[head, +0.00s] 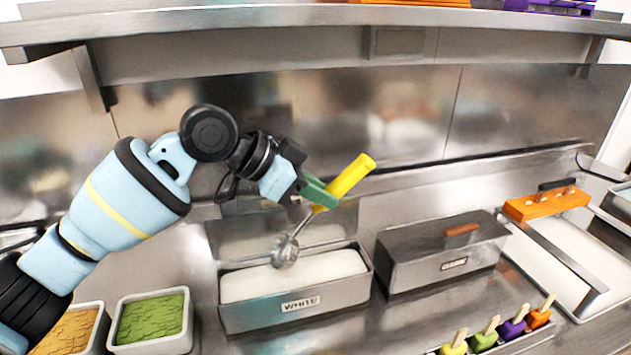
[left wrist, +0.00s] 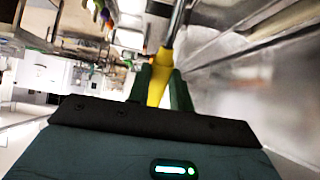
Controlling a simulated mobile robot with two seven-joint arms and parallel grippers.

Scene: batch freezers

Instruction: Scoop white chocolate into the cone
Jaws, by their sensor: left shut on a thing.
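My left gripper (head: 318,192) is shut on the yellow handle of a metal scoop (head: 353,176). The scoop is tilted, with its handle up to the right and its round metal bowl down to the left. The bowl is over the open tub marked WHITE (head: 295,315), which holds white chocolate (head: 318,276) with a smooth top. I cannot tell whether the bowl touches it or what it holds. In the left wrist view, the yellow handle (left wrist: 157,94) sits between the green fingers (left wrist: 161,80). I see no cone and no right gripper.
A closed metal tub (head: 440,262) stands right of the white one. Tubs of green (head: 150,318) and tan (head: 68,332) stuff stand at the left. Coloured popsicles (head: 513,326) are at the front right, an orange holder (head: 546,203) behind them. A steel shelf (head: 300,22) runs overhead.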

